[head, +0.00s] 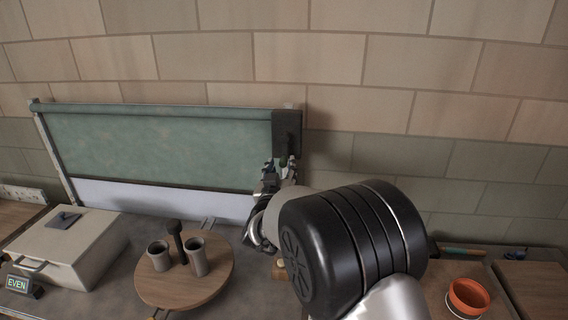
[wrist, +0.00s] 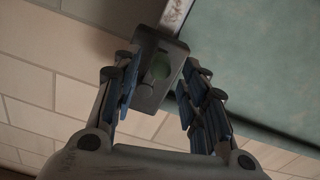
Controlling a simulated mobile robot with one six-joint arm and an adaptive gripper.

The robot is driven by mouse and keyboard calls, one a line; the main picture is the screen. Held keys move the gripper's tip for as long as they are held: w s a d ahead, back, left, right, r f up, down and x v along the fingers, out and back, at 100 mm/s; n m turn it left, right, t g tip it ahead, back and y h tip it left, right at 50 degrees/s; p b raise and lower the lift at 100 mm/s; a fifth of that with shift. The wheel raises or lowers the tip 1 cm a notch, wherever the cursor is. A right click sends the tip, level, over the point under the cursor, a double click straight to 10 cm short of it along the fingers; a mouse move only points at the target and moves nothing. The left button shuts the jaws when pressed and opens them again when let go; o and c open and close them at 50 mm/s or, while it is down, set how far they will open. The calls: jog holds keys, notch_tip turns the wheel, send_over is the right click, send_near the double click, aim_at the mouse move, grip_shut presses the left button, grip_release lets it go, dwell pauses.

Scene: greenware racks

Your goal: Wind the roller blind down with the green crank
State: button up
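The roller blind (head: 150,145) is a green sheet hanging from a roller along the wall, and its dark bottom bar sits above a pale strip. A dark box (head: 287,128) is at the right end of the roller. The green crank (head: 283,161) shows as a small green part just below the box. Contact with the crank cannot be made out.
A round wooden board (head: 185,285) holds two cups and a dark upright piece. A pale lidded box (head: 68,245) and an "EVEN" sign (head: 22,286) stand at the left. An orange pot (head: 468,297) is at the right. My arm hides part of the bench.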

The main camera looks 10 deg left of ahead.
aim_at(284, 150)
jog(key=w, duration=0.5)
jog(key=shift+a+b, duration=0.15)
jog(key=shift+b, duration=0.15)
jog(key=shift+c, duration=0.5)
grip_shut()
jog(key=shift+r, duration=0.1)
